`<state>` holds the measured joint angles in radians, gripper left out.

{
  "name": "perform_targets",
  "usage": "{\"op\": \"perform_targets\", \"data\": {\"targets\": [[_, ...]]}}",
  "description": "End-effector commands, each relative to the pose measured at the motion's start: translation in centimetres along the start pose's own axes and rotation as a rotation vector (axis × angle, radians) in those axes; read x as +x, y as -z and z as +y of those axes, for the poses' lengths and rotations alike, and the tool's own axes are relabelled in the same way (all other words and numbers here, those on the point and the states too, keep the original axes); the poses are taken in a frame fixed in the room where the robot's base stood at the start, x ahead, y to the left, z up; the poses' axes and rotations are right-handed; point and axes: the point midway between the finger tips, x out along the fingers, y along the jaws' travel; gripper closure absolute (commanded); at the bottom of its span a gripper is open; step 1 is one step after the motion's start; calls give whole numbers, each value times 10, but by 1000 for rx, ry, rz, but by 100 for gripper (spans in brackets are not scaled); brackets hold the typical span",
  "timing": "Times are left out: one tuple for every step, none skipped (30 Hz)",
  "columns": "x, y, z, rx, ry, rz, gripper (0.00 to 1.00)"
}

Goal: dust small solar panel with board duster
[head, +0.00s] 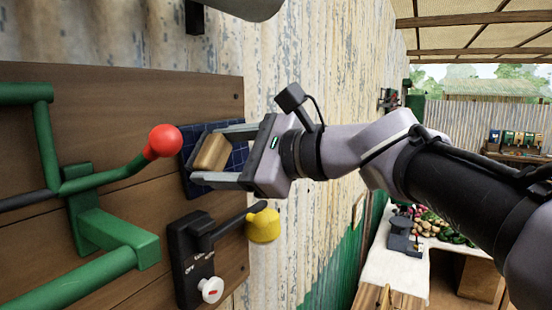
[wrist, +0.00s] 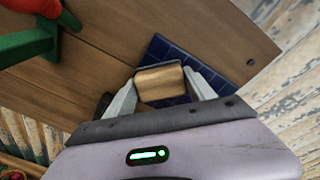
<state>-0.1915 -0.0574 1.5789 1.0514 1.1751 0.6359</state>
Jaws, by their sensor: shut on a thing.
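The small solar panel (head: 239,157) is a dark blue gridded square mounted on the brown wooden board. It also shows in the wrist view (wrist: 158,48), partly hidden behind the duster and fingers. The board duster (head: 211,152) is a tan wooden block with a dark edge; in the wrist view (wrist: 160,84) it sits between the fingertips. My gripper (head: 213,155) is shut on the duster and holds it in front of the panel. I cannot tell whether the duster's face touches the panel.
A green lever with a red ball knob (head: 165,140) stands out just left of the panel. Below is a black switch box (head: 193,262) with a handle and a yellow knob (head: 263,226). The wooden board (head: 120,110) is fixed to a corrugated wall (head: 320,60). A stall table (head: 398,262) stands at right.

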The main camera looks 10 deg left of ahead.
Motion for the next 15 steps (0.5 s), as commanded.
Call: {"op": "perform_targets", "data": {"targets": [[1, -2, 5, -1, -2, -2, 69], [1, -3, 5, 0, -2, -1, 69], [0, -4, 5, 0, -1, -1, 69], [0, -4, 5, 0, -1, 0, 69], [0, -4, 5, 0, -1, 0, 69], [0, -4, 5, 0, -1, 0, 69], [0, -4, 4, 0, -1, 0, 69], [0, -4, 4, 0, -1, 0, 69], [-1, -4, 4, 0, 0, 0, 69], [-2, -4, 4, 0, 0, 0, 69], [-6, -3, 4, 0, 1, 1, 69], [-11, -3, 4, -1, 2, 2, 69], [-16, -2, 4, 0, 2, 2, 69], [-20, -2, 4, 0, 3, 3, 69], [-25, -2, 4, 0, 2, 2, 69]]}}
